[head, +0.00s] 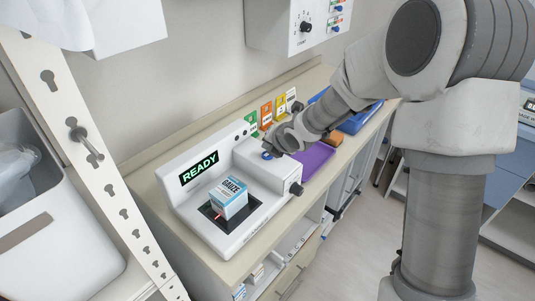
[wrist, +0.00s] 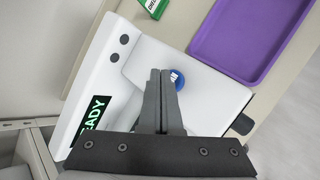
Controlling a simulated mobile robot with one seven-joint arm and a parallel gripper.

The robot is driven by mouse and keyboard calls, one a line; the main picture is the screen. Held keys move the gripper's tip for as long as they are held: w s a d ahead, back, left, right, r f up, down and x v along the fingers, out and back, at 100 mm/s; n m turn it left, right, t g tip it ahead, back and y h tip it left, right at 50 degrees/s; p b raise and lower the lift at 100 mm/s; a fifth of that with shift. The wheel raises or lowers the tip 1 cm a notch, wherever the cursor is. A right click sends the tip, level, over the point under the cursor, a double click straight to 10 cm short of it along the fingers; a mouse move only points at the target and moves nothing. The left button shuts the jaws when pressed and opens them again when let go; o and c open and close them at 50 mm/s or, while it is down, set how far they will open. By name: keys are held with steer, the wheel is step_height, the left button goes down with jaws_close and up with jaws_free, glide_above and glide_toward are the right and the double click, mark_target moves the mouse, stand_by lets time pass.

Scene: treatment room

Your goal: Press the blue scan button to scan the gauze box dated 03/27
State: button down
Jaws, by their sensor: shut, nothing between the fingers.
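The white scanner (head: 235,193) stands on the counter, and its display (head: 198,168) reads READY in green. The gauze box (head: 230,197), white and blue, sits on the scanner's black scan plate (head: 213,216), where a small red light shows. Its date is too small to read. The blue scan button (wrist: 178,78) is on the scanner's raised right part; it also shows in the head view (head: 267,155). My gripper (wrist: 160,74) is shut and empty, its fingertips right beside the button in the wrist view. I cannot tell whether they touch it.
A purple tray (head: 316,160) lies right of the scanner, with a blue tray (head: 362,112) beyond it. Green, orange and yellow cards (head: 266,115) stand behind. A dark knob (head: 296,188) sticks out of the scanner's side. A white bin (head: 50,235) and shelf post are at left.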

mark_target(268, 157)
steer(key=shift+f, duration=0.15)
steer(key=shift+f+b, duration=0.3)
steer(key=shift+b, duration=0.3)
steer(key=shift+f+b, duration=0.45)
stand_by(0.6)
steer(key=shift+r, duration=0.15)
steer(key=shift+r+p, duration=0.75)
step_height(268, 157, up, 5)
steer(key=p, duration=0.4)
stand_by(0.8)
